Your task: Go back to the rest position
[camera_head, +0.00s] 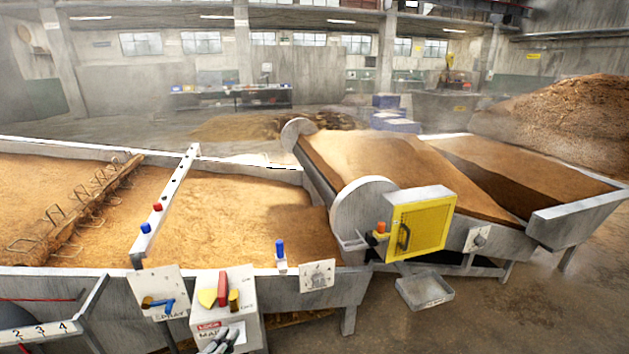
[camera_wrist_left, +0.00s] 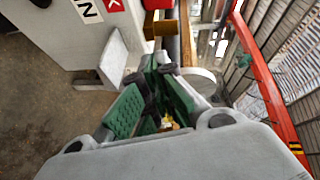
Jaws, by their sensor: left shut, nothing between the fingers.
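My left gripper (camera_head: 222,340) shows only at its tip at the bottom edge of the head view, in front of the lower part of a grey control box (camera_head: 243,318). In the left wrist view its green-padded fingers (camera_wrist_left: 158,75) are shut and empty. The box carries a yellow knob, a red lever (camera_head: 222,289) and a brown-yellow handle, with a red label on its front. I cannot tell whether the fingertips touch the box. My right gripper is in neither view.
A grain-filled trough (camera_head: 180,283) stands behind the box. A yellow door (camera_head: 421,226) is on the tilted bin to the right.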

